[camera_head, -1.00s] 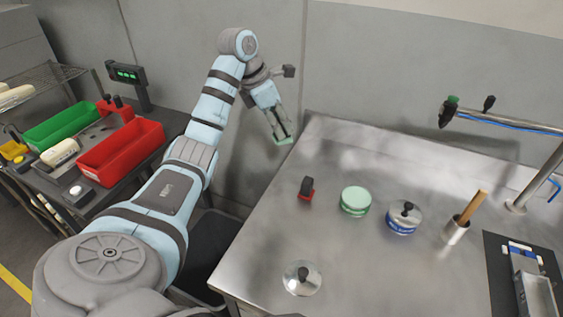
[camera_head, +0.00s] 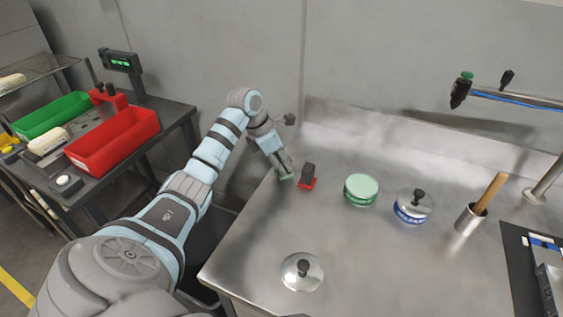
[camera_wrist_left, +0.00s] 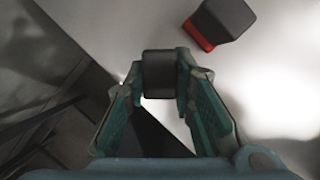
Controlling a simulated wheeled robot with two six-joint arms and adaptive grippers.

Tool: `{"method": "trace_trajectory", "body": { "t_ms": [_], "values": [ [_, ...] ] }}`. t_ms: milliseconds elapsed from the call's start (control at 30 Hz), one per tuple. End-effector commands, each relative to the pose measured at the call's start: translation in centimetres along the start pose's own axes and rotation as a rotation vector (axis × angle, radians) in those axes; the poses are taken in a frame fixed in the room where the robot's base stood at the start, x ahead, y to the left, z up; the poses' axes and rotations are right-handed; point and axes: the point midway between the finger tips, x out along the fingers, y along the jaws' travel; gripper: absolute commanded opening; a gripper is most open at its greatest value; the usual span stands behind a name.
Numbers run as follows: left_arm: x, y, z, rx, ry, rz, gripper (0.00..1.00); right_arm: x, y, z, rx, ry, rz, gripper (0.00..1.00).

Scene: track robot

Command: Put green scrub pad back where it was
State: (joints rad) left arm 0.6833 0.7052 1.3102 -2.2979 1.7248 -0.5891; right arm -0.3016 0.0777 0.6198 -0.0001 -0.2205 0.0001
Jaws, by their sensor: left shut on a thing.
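My left gripper (camera_head: 283,174) is at the left edge of the steel table, pointing down. It is shut on the green scrub pad (camera_head: 287,178), whose green part shows at the fingertips. In the left wrist view its dark block-shaped handle (camera_wrist_left: 158,75) sits between the fingertips, and its green underside is hidden. A similar red scrub pad (camera_head: 307,183) with a black handle stands just to the right, apart from the held pad; it also shows in the left wrist view (camera_wrist_left: 217,24). I cannot tell whether the held pad touches the table.
On the steel table (camera_head: 350,250) stand a green round tin (camera_head: 361,190), a blue-labelled pot (camera_head: 413,206), a metal cup with a wooden handle (camera_head: 472,219) and a round lid (camera_head: 302,271). A wall rises behind. Red (camera_head: 115,138) and green bins sit on the left bench.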

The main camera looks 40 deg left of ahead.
Motion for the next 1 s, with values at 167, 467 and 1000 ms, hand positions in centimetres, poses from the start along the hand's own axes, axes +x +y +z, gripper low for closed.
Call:
{"method": "trace_trajectory", "body": {
  "t_ms": [167, 467, 1000],
  "values": [
    [0.1, 0.0, -0.1, 0.000, 0.000, 0.000, 0.43, 0.1, 0.1, -0.1, -0.001, 0.001, 0.002, 0.40],
    [-0.1, 0.0, 0.1, 0.000, 0.000, 0.000, 0.43, -0.1, 0.3, -0.1, -0.001, 0.003, 0.003, 0.40],
    [-11.7, 0.1, 0.1, 0.000, 0.000, 0.002, 0.43, -1.4, 0.3, -0.3, -0.001, 0.003, 0.003, 0.40]
  ]
}}
